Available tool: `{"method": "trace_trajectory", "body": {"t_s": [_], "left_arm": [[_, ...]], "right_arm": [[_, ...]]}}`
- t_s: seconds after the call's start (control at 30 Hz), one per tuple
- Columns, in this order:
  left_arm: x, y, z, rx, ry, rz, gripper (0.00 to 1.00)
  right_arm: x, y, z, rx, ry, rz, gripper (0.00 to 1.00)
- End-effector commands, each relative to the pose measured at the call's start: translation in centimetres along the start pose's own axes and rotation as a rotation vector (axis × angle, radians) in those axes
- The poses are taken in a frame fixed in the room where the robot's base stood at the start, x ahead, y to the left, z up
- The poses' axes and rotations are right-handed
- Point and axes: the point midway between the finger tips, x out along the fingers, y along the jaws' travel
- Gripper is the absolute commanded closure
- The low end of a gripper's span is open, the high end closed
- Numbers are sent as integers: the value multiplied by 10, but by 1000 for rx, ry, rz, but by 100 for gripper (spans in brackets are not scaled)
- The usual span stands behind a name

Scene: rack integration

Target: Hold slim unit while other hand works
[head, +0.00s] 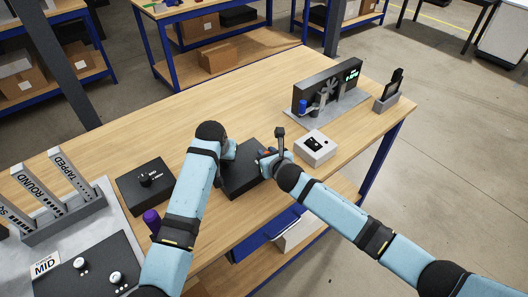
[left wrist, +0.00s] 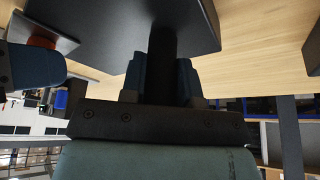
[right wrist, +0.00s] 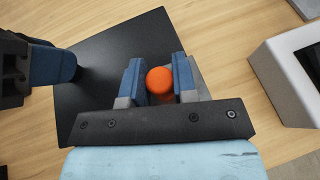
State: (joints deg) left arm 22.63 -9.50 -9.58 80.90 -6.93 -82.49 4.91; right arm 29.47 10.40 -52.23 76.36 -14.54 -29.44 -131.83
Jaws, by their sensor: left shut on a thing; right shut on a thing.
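The slim unit, a flat black box (head: 243,181), is in front of me near the table's front edge in the head view. My left gripper (head: 232,153) is shut on a dark upright part of it; in the left wrist view the blue fingers (left wrist: 162,75) sit on both sides of that part, below the black slab (left wrist: 100,22). My right gripper (head: 266,156) is over the unit's right edge. In the right wrist view its fingers (right wrist: 159,82) are shut on an orange round-topped piece (right wrist: 160,80), with the black unit (right wrist: 100,75) beneath. The orange piece's lower end is hidden.
A white box with black buttons (head: 315,148) stands just right of the right gripper. A dark fan rig (head: 327,88) stands behind.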

Motion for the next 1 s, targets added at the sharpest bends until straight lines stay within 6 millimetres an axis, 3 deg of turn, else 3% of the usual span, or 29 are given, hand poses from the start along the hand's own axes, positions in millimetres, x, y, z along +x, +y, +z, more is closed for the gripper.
{"method": "trace_trajectory", "body": {"t_s": [0.13,0.17,0.27,0.67,1.0], "left_arm": [[1,-5,-1,-7,1,-7,100],[1,-5,-1,-7,2,-7,100],[1,-5,-1,-6,2,-7,100],[1,-3,0,-3,1,-5,100],[1,-3,0,-3,1,-4,100]], "right_arm": [[0,0,-1,-1,1,0,100],[0,0,-1,-1,1,0,69],[0,0,-1,-1,1,0,48],[-8,0,-1,-1,0,1,48],[-76,0,-1,-1,0,2,48]]}}
